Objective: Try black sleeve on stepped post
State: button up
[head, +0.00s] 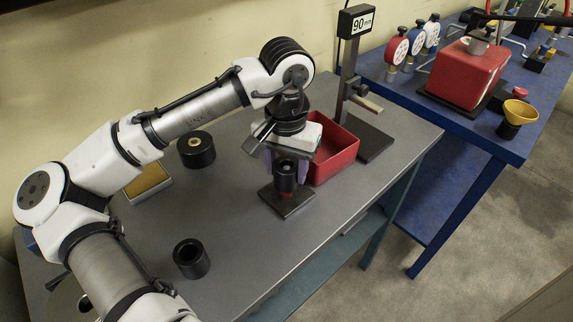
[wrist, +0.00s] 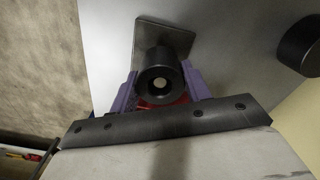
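A black sleeve (head: 285,178) stands upright over a dark square base plate (head: 288,203), between the purple fingers of my gripper (head: 286,165). In the wrist view, the fingers lie against both sides of the sleeve (wrist: 160,66), so my gripper looks shut on it. A pale round end, seemingly the stepped post (wrist: 160,85), shows inside the sleeve's bore. The plate's bare corner (wrist: 152,32) shows beyond it. How far down the sleeve sits on the post is hidden.
A red bin (head: 338,158) stands close behind my gripper, beside a gauge stand (head: 347,85) marked 90 mm. A hollow black cylinder (head: 190,258) stands near the front. A black cylinder with a brass centre (head: 196,150) and a tan-topped block (head: 148,183) are at left.

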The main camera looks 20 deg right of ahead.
jog(key=o, duration=0.5)
notch_tip(320, 180, up, 14)
jog(key=shift+f+b, duration=0.1)
jog(key=shift+b, duration=0.2)
dwell(0.4)
